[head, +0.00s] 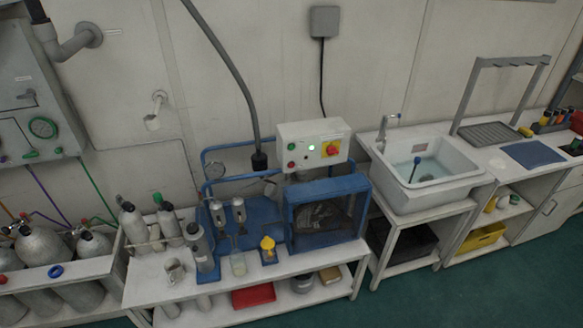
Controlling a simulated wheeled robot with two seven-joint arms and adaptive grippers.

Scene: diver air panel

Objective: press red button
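A light grey control box (307,134) stands at the back of the blue compressor unit (325,187), in the middle of the head view. A small red button (291,165) appears at the lower left of its front face. A larger red knob (332,150) sits on a yellow plate at the right of the face. Whether any button is pressed in cannot be told. Neither of my grippers is in view.
The white bench (290,264) carries the compressor, grey cylinders (201,246), a mug (175,271) and a small yellow-topped item (268,249). A sink (438,169) stands to the right. Large gas cylinders (42,246) and a wall panel (38,95) are at left. Green floor shows in front.

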